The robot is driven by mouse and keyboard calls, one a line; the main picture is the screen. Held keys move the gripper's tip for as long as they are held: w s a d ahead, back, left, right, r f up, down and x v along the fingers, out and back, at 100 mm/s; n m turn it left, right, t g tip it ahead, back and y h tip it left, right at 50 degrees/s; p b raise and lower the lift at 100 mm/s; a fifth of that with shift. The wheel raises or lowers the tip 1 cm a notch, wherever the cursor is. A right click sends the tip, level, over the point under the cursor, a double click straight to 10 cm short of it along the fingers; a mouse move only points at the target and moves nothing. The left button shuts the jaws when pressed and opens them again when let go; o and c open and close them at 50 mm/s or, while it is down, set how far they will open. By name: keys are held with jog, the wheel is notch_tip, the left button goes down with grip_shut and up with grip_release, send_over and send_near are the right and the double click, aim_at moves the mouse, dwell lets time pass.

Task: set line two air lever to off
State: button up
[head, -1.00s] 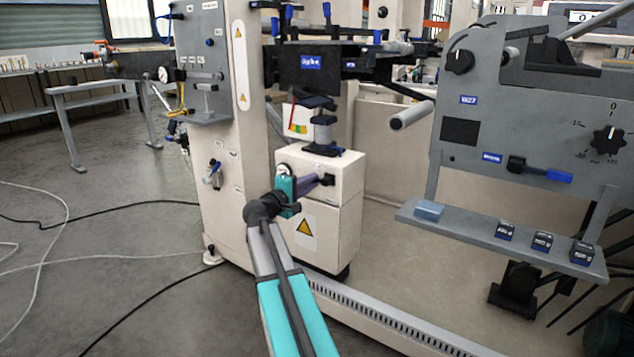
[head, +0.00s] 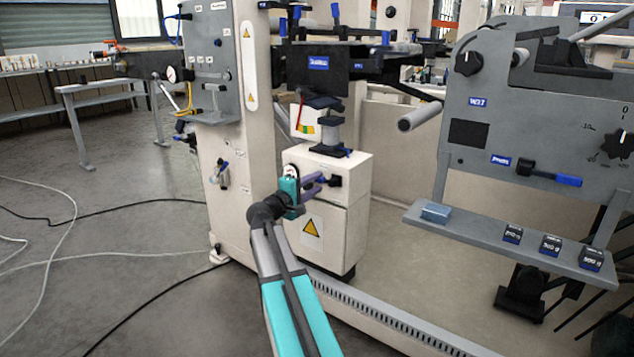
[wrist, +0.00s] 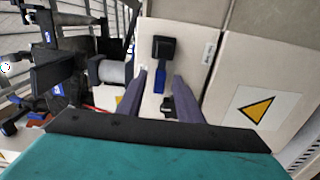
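A lever with a black hub and a blue handle (wrist: 160,78) sits on the face of the cream cabinet (head: 341,220). In the head view its black hub (head: 335,182) shows just right of my gripper (head: 318,184). My gripper is open, with two purple fingers apart in the wrist view (wrist: 160,82). The blue handle appears between the fingertips, and neither finger visibly touches it. How deep the fingers reach past it is hard to tell. A small label (wrist: 208,52) is beside the lever, too small to read.
A yellow warning triangle (head: 311,228) is on the cabinet below my gripper. A roller end (head: 420,115) and a grey panel with a shelf (head: 500,238) stand to the right. Cables lie on the left floor.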

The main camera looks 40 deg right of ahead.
jog(key=p+v, duration=0.4)
jog(key=v, duration=0.8)
jog(key=shift+a, duration=0.4)
jog(key=shift+w+r, duration=0.1)
jog(key=shift+r, duration=0.1)
